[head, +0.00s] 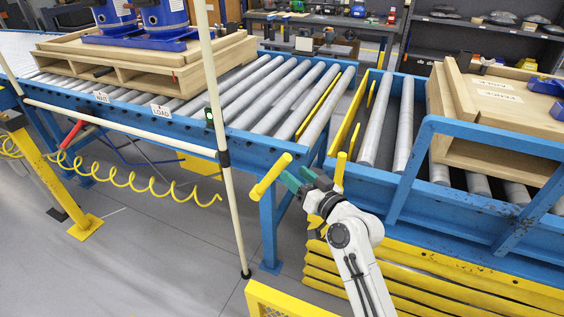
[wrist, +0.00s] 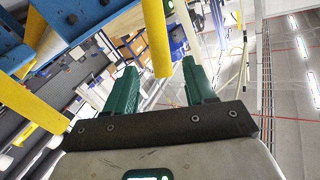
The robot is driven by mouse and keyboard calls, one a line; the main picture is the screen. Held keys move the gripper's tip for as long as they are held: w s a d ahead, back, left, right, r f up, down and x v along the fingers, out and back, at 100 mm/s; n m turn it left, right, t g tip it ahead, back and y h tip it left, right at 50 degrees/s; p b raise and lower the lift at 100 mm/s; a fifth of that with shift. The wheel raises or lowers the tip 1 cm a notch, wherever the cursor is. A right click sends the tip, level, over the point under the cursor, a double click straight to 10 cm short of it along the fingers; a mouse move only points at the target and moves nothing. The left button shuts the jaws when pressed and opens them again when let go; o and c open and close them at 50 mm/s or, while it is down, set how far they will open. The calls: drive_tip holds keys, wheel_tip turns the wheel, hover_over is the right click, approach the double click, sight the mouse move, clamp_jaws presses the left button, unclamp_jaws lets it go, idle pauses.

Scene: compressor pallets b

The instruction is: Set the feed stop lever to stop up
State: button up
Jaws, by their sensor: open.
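A thick yellow bar (head: 270,175), which looks like a lever handle, is tilted just left of my gripper in the head view. A second, upright yellow bar (head: 340,169) stands just behind my gripper by the conveyor gap. I cannot tell for certain which is the feed stop lever. My gripper (head: 294,180) has green fingers and is open and empty. In the wrist view a yellow bar (wrist: 156,38) ends in front of the gap between the fingers (wrist: 160,80); contact is not clear. Another yellow bar (wrist: 32,106) crosses at the left.
A blue roller conveyor (head: 263,150) holds a wooden pallet (head: 150,65) with blue machines. A second conveyor (head: 440,205) on the right has a blue rail and a wooden crate. A pale post (head: 216,100) and a coiled yellow hose (head: 150,188) stand left. Floor lies open front left.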

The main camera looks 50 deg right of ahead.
sight(282, 164)
drive_tip(key=w, duration=0.4)
drive_tip(key=w+d+p, duration=0.1)
drive_tip(key=w, duration=0.1)
drive_tip(key=shift+w+d, duration=0.1)
drive_tip(key=shift+w, duration=0.25)
drive_tip(key=shift+c, duration=0.3)
clamp_jaws()
